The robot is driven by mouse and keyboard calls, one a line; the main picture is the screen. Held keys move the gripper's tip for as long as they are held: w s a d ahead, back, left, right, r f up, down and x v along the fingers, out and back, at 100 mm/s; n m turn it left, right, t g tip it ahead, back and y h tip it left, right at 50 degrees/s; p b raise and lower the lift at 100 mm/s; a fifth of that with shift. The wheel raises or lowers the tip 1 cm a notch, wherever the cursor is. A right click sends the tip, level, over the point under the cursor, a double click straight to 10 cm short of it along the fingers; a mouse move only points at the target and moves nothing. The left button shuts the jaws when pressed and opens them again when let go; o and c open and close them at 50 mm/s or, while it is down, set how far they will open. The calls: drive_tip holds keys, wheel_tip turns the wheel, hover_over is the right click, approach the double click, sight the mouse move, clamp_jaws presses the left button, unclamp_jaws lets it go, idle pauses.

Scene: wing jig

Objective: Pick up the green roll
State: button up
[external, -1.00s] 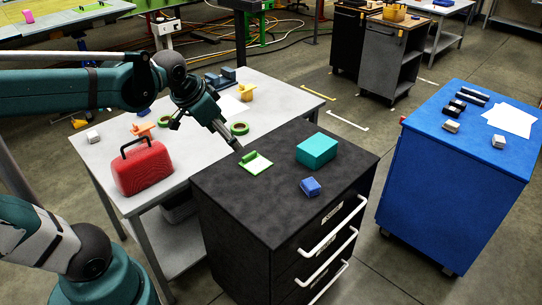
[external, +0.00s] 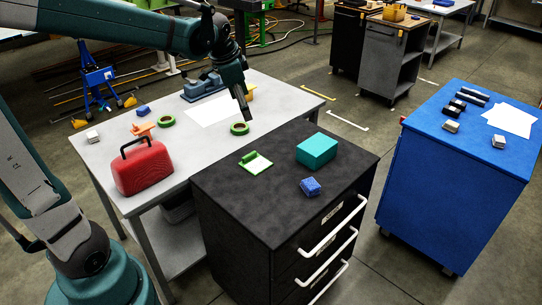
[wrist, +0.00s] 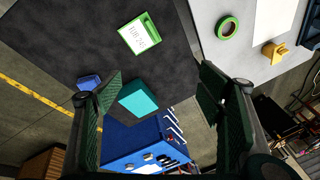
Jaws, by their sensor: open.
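Two green rolls lie flat on the white table in the external view. One roll (external: 239,128) is near the table's right part, and the other roll (external: 166,121) is farther left. My gripper (external: 246,117) points down just above and beside the right-hand roll; it looks apart from it, though the exact height is hard to tell. In the wrist view my gripper's fingers (wrist: 160,90) are spread wide with nothing between them held. One green roll (wrist: 227,27) shows at the top right of that view, outside the fingers. The other is not clear there.
A red case (external: 143,167), white paper (external: 208,111) and a yellow part (external: 251,92) are on the table. A blue cabinet (external: 440,190) stands right.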

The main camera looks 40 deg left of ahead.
drive_tip(key=w+a+f+m+g, duration=0.15)
drive_tip(key=w+a+f, duration=0.25)
drive_tip(key=w+a, duration=0.4)
drive_tip(key=m+g+p, duration=0.3)
drive_tip(key=m, duration=0.3)
approach(239, 125)
drive_tip(key=s+d, duration=0.1)
drive_tip(key=s, duration=0.1)
drive_tip(key=shift+d+f+t+h, duration=0.15)
drive_tip(key=shift+d+t+h, duration=0.1)
drive_tip(key=shift+h, duration=0.15)
drive_tip(key=shift+f, duration=1.25)
drive_tip(key=shift+f, duration=0.1)
drive_tip(key=shift+f+b, duration=0.65)
drive_tip(key=shift+f, duration=1.9)
